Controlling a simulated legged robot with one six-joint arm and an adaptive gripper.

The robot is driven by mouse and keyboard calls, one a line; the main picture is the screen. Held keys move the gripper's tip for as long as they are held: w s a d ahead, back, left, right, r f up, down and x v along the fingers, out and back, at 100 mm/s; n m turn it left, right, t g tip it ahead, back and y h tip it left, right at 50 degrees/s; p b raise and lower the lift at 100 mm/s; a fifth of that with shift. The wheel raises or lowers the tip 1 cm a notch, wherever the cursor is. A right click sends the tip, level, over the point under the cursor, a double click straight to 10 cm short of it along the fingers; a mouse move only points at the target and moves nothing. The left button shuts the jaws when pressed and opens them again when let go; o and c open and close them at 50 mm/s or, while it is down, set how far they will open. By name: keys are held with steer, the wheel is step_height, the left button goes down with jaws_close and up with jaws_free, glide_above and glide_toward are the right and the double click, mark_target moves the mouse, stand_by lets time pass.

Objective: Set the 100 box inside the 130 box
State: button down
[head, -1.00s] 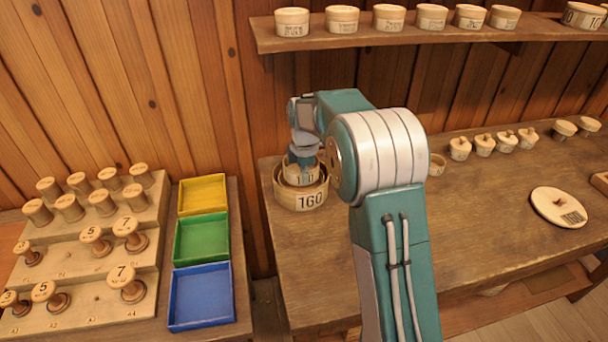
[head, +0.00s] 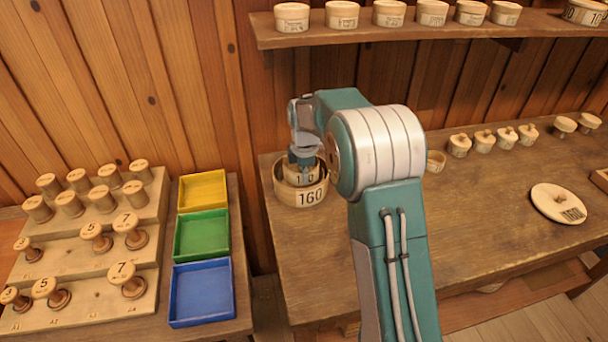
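A round wooden box labelled 160 (head: 311,197) stands open at the left end of the table. A smaller pale round box (head: 299,181) sits inside it. Its label reads 1, a hidden middle digit, then 0, so I cannot tell whether it is the 130 or the 100 box. My gripper (head: 303,163) points down into this inner box from above. Its fingertips are hidden by the box and the arm, so I cannot tell whether they are open or shut, or whether they hold a box.
A small open round box (head: 436,164) shows just right of my arm. A large lid (head: 559,205) lies at the right, and several small lidded boxes (head: 483,142) line the back. A shelf (head: 400,36) of boxes hangs above. Trays (head: 202,236) and a spool rack (head: 90,260) stand left.

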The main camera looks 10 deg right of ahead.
steer(key=shift+f, duration=0.2)
stand_by(0.4)
steer(key=c, duration=0.7)
jaws_free()
steer(key=o, duration=0.4)
steer(key=shift+r, duration=0.85)
steer(key=shift+r, duration=3.45)
